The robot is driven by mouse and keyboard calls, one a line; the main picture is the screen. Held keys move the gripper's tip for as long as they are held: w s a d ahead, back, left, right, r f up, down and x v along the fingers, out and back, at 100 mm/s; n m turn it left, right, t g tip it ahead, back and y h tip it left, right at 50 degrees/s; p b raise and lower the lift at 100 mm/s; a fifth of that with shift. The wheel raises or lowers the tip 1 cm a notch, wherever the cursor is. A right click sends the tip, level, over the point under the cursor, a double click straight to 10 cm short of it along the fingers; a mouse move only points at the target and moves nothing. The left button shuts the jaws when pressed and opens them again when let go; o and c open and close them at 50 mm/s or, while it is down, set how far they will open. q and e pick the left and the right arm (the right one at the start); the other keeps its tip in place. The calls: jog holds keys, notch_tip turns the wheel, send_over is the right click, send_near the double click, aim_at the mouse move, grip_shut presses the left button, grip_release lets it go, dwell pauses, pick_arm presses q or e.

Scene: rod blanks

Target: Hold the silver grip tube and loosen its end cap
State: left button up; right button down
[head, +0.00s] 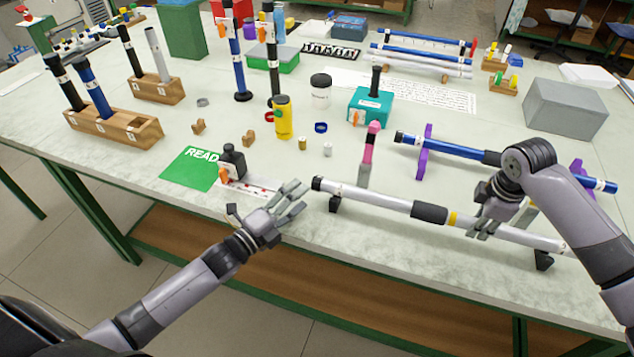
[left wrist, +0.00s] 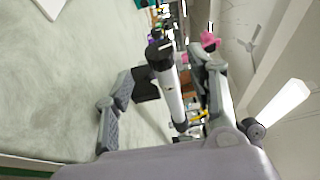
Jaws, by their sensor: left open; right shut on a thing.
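The silver grip tube (head: 385,200) lies across low black supports near the table's front edge. It has a black grip sleeve and a yellow band. Its black end cap (head: 317,184) is at its left end. My right gripper (head: 484,228) is shut on the tube to the right of the yellow band. My left gripper (head: 300,200) is open and empty, just left of the cap. In the left wrist view the cap (left wrist: 159,54) and the tube (left wrist: 172,98) appear between the spread fingers of my left gripper (left wrist: 160,98).
A pink-topped stand (head: 368,150) rises behind the tube. A blue tube (head: 455,150) rests on purple supports behind it. Wooden racks (head: 125,128) hold upright rods at the left.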

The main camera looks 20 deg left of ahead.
aim_at(317, 183)
pick_arm(q)
jog(key=x, duration=0.7)
jog(key=shift+w, duration=0.15)
jog(key=shift+c, duration=0.2)
jog(key=c, duration=1.1)
jog(key=shift+c, duration=0.2)
